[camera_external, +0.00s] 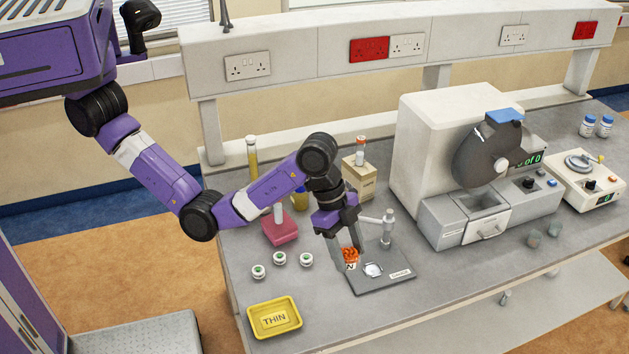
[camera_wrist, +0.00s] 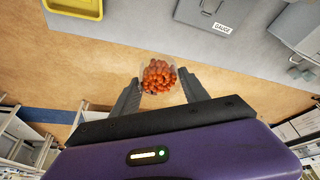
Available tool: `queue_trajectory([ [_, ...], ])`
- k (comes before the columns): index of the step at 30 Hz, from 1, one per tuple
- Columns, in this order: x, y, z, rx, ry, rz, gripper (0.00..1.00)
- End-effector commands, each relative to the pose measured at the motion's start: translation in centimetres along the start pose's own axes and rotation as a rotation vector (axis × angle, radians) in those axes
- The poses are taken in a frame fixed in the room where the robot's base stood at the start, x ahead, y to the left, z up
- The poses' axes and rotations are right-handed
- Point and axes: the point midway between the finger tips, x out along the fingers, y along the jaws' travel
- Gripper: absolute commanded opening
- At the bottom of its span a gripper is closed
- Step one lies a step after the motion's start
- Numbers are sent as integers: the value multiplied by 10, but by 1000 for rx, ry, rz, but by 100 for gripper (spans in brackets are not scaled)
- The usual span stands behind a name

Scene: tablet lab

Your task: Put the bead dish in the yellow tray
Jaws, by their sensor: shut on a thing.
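The bead dish (camera_external: 351,255) is a small clear cup filled with orange-red beads, with a pale label on its front. My gripper (camera_external: 347,248) is shut on it, in front of the left part of the dark gauge plate in the external view. In the wrist view the bead dish (camera_wrist: 158,76) sits between the two fingers of my gripper (camera_wrist: 160,90). The yellow tray (camera_external: 295,325) is marked THIN and lies at the bench's front left, apart from the dish. Nothing stands in it. The yellow tray (camera_wrist: 73,6) also shows at the wrist view's top left.
The gauge plate (camera_external: 385,286) carries a post and a clear round piece. Several small white-rimmed pots (camera_external: 279,258) stand behind the yellow tray. A pink block (camera_external: 281,229) stands farther back. A large white machine (camera_external: 425,150) fills the right. Bare bench lies between tray and plate.

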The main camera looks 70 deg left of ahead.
Motion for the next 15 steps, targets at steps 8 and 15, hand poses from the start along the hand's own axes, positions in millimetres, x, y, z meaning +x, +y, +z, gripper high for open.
queue_trajectory([
  [8,4,15,10,19,-4,9,11],
  [15,39,55,62,70,-5,29,11],
])
